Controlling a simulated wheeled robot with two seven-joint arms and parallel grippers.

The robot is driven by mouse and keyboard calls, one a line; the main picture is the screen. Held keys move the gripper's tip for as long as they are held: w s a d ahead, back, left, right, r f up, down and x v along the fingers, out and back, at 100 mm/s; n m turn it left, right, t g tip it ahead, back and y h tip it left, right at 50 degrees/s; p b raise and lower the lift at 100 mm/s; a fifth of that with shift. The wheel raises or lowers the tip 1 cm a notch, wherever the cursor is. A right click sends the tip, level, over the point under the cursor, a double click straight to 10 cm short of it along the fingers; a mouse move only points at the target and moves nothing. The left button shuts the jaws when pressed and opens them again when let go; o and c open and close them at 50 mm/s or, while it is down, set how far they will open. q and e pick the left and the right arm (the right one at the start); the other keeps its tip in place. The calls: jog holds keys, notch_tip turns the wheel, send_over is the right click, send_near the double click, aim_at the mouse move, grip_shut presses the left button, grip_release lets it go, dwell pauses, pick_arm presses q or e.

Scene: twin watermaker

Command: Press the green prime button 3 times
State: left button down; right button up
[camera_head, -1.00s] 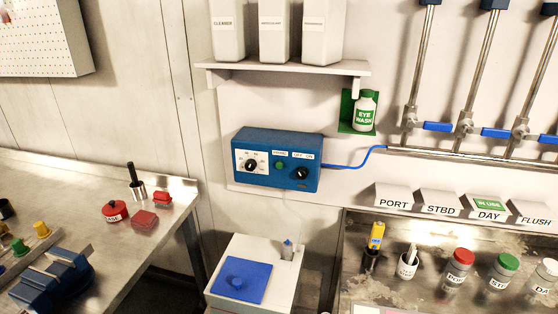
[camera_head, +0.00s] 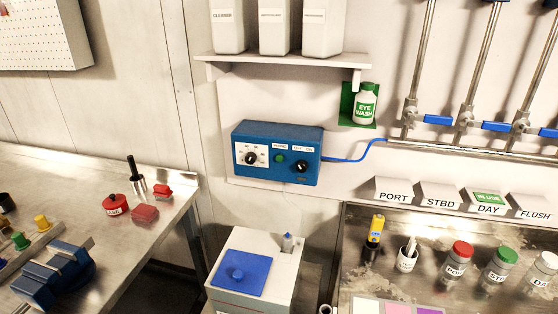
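The green prime button (camera_head: 280,158) is a small round knob on the front of the blue control box (camera_head: 277,152), under a white label. The box is mounted on the wall at the middle of the view. Neither of my grippers is in the head view, and nothing touches the button.
A shelf (camera_head: 285,62) with white jugs is above the box. Metal benches lie left (camera_head: 150,240) and right (camera_head: 420,242). A blue cable (camera_head: 352,158) runs right to pipes with blue valve handles. Space before the box is clear.

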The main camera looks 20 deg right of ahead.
grip_shut()
dwell(0.5)
jog(key=shift+d, duration=0.1)
dwell(0.5)
